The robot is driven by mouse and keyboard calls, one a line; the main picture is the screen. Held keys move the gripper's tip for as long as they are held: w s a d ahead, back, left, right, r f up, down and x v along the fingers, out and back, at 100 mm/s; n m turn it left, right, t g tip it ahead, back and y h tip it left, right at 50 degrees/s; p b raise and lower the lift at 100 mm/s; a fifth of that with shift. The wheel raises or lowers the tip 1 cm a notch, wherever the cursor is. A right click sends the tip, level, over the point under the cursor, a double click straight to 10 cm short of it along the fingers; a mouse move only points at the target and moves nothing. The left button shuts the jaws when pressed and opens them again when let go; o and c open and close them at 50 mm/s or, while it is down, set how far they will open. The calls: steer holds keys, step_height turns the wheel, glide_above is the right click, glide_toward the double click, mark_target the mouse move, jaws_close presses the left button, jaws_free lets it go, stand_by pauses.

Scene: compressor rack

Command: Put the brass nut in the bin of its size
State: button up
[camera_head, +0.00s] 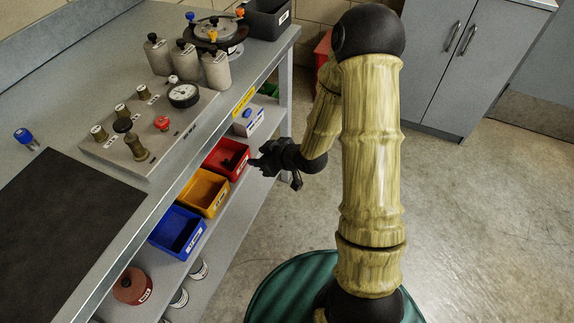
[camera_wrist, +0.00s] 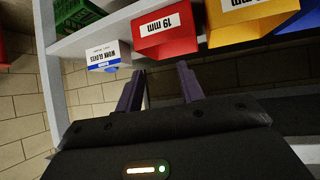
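The red bin (camera_head: 226,158) stands on the shelf under the bench top; in the wrist view its label (camera_wrist: 165,24) reads 19 mm. The yellow bin (camera_head: 203,192) is beside it, its label partly cut off in the wrist view (camera_wrist: 240,18). The blue bin (camera_head: 177,232) is beyond the yellow one. My gripper (camera_wrist: 159,87) is open, its two dark fingers apart with nothing visible between them. In the head view it is at the shelf's front, close to the red bin. I cannot make out the brass nut in either view.
A work gloves box (camera_wrist: 103,54) stands on the shelf beside the red bin. The bench top carries a valve panel (camera_head: 130,160), several grey canisters, a dark mat (camera_head: 65,225) and a blue-capped item (camera_head: 25,138). Cans sit on the lower shelf. The floor (camera_head: 470,220) at right is clear.

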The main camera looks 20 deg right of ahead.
steer(key=s+d+r+m+g+h, duration=0.3)
steer(key=s+d+r+m, duration=0.1)
steer(key=s, duration=0.4)
steer(key=s+d+r+m+g+h, duration=0.3)
steer(key=s+r+m, duration=0.1)
steer(key=s+r, duration=0.3)
steer(key=shift+s+d+r+h, duration=0.2)
steer(key=shift+s+d+h, duration=0.15)
steer(key=shift+s, duration=0.8)
steer(key=w+p+v, duration=0.3)
steer(key=p+v, duration=1)
steer(key=p, duration=0.1)
steer(key=w+r+p+v, duration=0.1)
steer(key=w+p+v, duration=0.2)
steer(key=p+v, duration=1)
steer(key=shift+r+p, duration=0.35)
steer(key=shift+r, duration=0.35)
steer(key=shift+d, duration=0.1)
